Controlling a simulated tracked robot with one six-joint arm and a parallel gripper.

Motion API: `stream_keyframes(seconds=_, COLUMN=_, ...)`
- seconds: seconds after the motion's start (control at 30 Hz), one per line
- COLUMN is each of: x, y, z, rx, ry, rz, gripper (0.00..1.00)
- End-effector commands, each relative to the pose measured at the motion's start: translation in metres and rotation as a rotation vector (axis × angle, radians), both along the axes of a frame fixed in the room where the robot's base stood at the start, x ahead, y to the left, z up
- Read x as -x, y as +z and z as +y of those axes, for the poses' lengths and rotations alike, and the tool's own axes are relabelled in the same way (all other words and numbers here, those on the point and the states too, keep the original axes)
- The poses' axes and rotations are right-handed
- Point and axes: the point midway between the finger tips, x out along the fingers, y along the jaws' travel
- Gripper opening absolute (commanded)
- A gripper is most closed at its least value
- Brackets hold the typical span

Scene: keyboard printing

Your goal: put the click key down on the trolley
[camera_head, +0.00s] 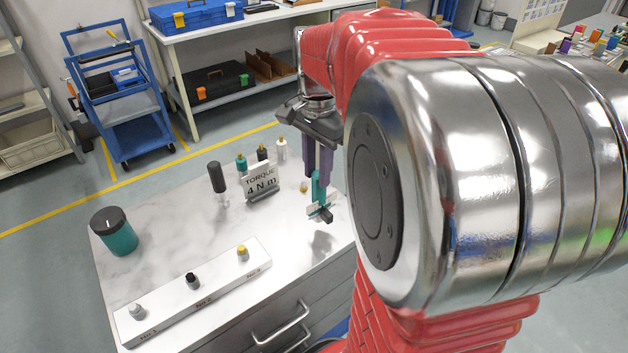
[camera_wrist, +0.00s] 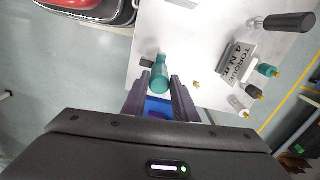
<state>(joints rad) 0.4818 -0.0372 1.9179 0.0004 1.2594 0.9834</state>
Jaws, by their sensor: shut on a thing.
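The click key (camera_head: 319,187) is a teal-handled tool with a dark and metal cross-piece at its lower end. My gripper (camera_head: 319,172) is shut on its handle and holds it upright, above the right edge of the white marble-look top (camera_head: 160,215) of a drawer unit. Whether the key touches the top cannot be told. The wrist view shows the key (camera_wrist: 160,76) between my fingers (camera_wrist: 160,88), with its dark end to the left. A blue wheeled trolley (camera_head: 118,95) stands on the floor at the back left in the head view.
On the drawer unit are a torque sign (camera_head: 261,180), a black-handled screwdriver (camera_head: 217,178), several small drivers behind the sign, a teal jar (camera_head: 115,232) and a long white block (camera_head: 195,290) with 3 bits. A small yellow-tipped piece (camera_head: 303,186) lies near the key. A bench with toolboxes stands behind.

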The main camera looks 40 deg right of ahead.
Motion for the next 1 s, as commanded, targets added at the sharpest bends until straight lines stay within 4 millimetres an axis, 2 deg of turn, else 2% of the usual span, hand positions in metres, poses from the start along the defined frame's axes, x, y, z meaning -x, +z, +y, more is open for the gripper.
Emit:
stream_keyframes(seconds=0.27, x=0.000, y=-0.003, z=0.000, rx=0.000, ry=0.000, rz=0.000, gripper=0.00)
stream_keyframes(seconds=0.5, x=0.000, y=-0.031, z=0.000, rx=-0.001, ry=0.000, rz=0.001, gripper=0.00)
stream_keyframes(seconds=0.6, x=0.000, y=-0.037, z=0.000, rx=0.000, ry=0.000, rz=0.000, gripper=0.00)
stream_keyframes(seconds=0.97, x=0.000, y=-0.039, z=0.000, rx=0.000, ry=0.000, rz=0.000, gripper=0.00)
stream_keyframes(seconds=1.0, x=0.000, y=-0.039, z=0.000, rx=0.000, ry=0.000, rz=0.000, gripper=0.29)
